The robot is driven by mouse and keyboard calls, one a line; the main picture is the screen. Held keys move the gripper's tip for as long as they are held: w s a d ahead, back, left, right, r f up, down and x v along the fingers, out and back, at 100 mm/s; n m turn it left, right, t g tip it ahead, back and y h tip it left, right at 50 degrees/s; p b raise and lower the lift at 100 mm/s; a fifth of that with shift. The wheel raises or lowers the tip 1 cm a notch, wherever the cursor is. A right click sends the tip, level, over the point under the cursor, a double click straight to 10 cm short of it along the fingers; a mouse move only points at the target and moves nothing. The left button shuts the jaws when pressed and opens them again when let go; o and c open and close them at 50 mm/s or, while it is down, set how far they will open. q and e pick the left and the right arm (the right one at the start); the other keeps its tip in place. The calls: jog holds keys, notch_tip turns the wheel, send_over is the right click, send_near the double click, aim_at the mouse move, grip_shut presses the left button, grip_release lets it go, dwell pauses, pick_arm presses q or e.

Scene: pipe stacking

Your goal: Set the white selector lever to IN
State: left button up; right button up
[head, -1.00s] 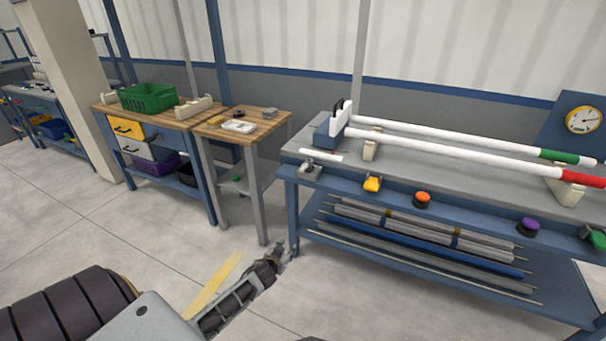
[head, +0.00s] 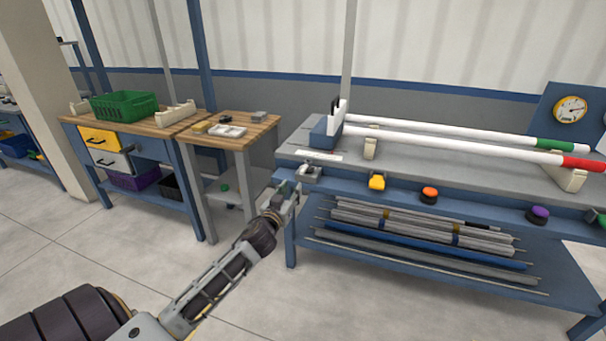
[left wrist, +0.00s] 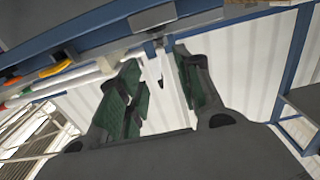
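A small light grey fitting with a short lever-like part (head: 309,172) sits on the front rail at the bench's left end; it is probably the selector. Its IN marking is not readable. In the left wrist view a grey block (left wrist: 152,18) shows on the blue rail, with a small piece hanging toward the gap between my fingers. My left gripper (head: 288,194) is just left of and below the fitting, apparently not touching it. In the left wrist view my left gripper (left wrist: 160,82) is open, its green-padded fingers apart and empty. My right gripper is out of view.
The front rail also carries yellow (head: 377,182), orange (head: 429,194) and purple (head: 538,214) controls. White pipes (head: 450,148) lie above the bench top, and more pipes fill the lower shelf (head: 420,245). A wooden side table (head: 262,128) stands left of the bench.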

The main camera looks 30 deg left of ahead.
aim_at(304, 171)
pick_arm(q)
jog(key=shift+w, duration=0.1)
dwell(0.3)
jog(key=b+x, duration=0.2)
jog(key=x, duration=1)
jog(key=shift+w+a+f, duration=0.1)
jog(key=shift+w+a, duration=0.05)
jog(key=shift+w, duration=0.15)
jog(key=shift+w+a, duration=0.1)
jog(key=shift+w, duration=0.35)
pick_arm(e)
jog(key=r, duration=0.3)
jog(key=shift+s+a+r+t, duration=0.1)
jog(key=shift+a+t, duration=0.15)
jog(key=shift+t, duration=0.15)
